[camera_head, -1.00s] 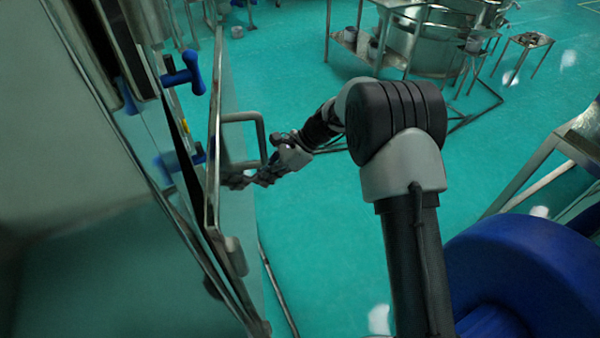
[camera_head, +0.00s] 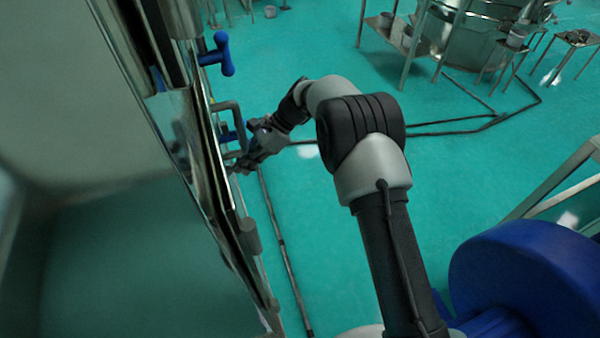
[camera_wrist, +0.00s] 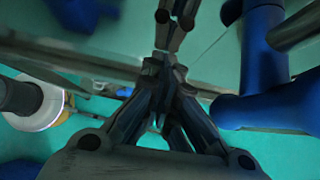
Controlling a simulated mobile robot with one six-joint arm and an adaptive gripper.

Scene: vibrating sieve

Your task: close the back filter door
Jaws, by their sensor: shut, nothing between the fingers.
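The back filter door (camera_head: 222,180) is a metal-edged panel at the left of the head view, seen nearly edge-on. It lies close along the machine's side; I cannot tell whether it is fully flush. A U-shaped metal handle (camera_head: 238,108) stands out from it. My gripper (camera_head: 236,168) is shut and empty, its tips at the door face just below the handle. In the wrist view, the closed fingertips (camera_wrist: 165,62) point at a shiny surface that mirrors them. Contact cannot be told for certain. Blue clamp knobs (camera_head: 218,55) stick out beside the door.
The machine's pale side (camera_head: 60,120) fills the left. Clear green floor (camera_head: 300,220) lies right of the door, with a dark rail (camera_head: 283,250) along it. Metal stands (camera_head: 390,35) are at the back. A large blue round part (camera_head: 530,280) is at lower right.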

